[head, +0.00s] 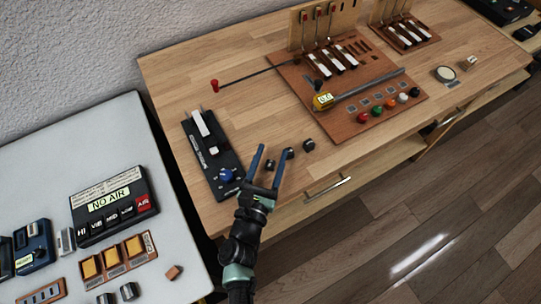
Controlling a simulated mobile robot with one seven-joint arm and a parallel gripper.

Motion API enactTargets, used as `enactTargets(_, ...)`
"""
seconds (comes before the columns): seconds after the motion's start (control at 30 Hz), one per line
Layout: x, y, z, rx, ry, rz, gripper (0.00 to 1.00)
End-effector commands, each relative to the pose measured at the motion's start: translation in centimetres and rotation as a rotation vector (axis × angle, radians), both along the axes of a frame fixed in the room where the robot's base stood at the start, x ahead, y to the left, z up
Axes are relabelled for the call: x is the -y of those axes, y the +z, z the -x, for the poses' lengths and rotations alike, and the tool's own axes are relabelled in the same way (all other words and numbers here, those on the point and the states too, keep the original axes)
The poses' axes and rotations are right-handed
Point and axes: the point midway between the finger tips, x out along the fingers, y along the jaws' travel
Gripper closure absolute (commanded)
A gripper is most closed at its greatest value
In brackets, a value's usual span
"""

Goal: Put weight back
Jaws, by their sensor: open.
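My gripper (275,151) is open, with its two blue-grey fingers pointing away over the front left part of the wooden table. A small dark cylinder (270,165), which looks like a weight, shows between the fingers; I cannot tell whether they touch it. A second dark cylinder (308,145) sits just right of the right fingertip.
A black device (212,160) with a white lever and blue knob stands left of my gripper. A thin rod with a red end (214,86) reaches left from the board. The grey table (60,130) at left holds a "NO AIR" panel (110,203) and small blocks.

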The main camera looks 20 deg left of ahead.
Motion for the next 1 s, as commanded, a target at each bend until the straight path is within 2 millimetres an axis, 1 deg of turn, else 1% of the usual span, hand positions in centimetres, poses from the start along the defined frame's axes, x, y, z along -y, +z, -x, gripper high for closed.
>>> enactTargets(0.03, 0.0, -1.3, 0.5, -0.027, 0.007, 0.005, 0.43)
enactTargets(0.1, 0.0, -1.3, 0.5, -0.027, 0.007, 0.005, 0.43)
enactTargets(0.23, 0.0, -0.7, 0.5, -0.027, 0.008, 0.006, 0.43)
enactTargets(0.37, 0.0, 0.6, 0.5, -0.026, 0.008, 0.007, 0.43)
enactTargets(0.4, 0.3, -0.1, 1.5, -0.027, 0.008, 0.009, 0.43)
enactTargets(0.43, 0.4, -0.2, 2.2, -0.026, 0.007, 0.009, 0.43)
enactTargets(0.7, 1.1, 0.1, 7.9, -0.019, 0.004, 0.007, 0.43)
enactTargets(0.83, 1.3, 0.2, 10.1, -0.017, 0.003, 0.005, 0.43)
enactTargets(1.0, 1.5, 0.4, 11.7, -0.014, 0.002, 0.005, 0.43)
